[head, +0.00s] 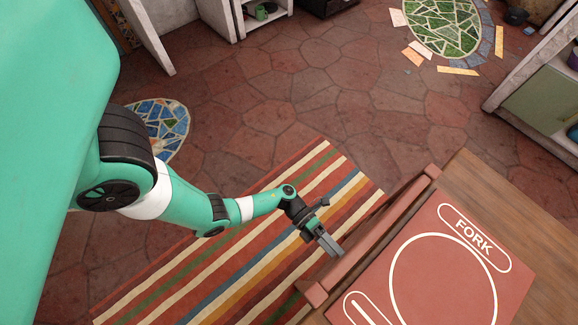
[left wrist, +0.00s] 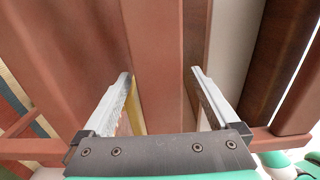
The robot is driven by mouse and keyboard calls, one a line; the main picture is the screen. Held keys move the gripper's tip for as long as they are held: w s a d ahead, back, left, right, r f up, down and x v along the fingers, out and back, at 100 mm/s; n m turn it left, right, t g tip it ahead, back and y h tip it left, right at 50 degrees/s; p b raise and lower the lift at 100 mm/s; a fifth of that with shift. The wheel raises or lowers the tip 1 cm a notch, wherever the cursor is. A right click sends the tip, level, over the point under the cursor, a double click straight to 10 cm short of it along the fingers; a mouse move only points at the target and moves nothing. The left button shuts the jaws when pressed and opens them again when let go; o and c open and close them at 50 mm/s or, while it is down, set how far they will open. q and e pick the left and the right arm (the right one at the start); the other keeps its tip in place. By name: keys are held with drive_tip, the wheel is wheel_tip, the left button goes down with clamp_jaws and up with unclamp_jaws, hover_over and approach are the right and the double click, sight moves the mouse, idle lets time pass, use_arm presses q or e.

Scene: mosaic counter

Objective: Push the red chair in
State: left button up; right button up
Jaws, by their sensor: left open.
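The red chair (head: 372,232) stands at the near-left edge of the wooden table (head: 490,190), its back running parallel to that edge. Its seat is hidden in the head view. My left gripper (head: 331,246) is at the outer side of the chair back. In the left wrist view my left gripper (left wrist: 162,95) is open, its two fingers spread. Red slats of the chair back (left wrist: 155,50) fill the view beyond and between the fingers. I cannot tell whether the fingers touch the wood. My right gripper is in neither view.
A red placemat (head: 400,247) marked FORK lies on the table. A striped rug (head: 250,245) covers the floor under my left arm. Mosaic ovals (head: 443,22) are set in the stone floor (head: 300,110), which is largely clear. A shelf unit (head: 540,90) stands at the right.

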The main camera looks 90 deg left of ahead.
use_arm(q)
drive_tip(key=v, duration=1.2)
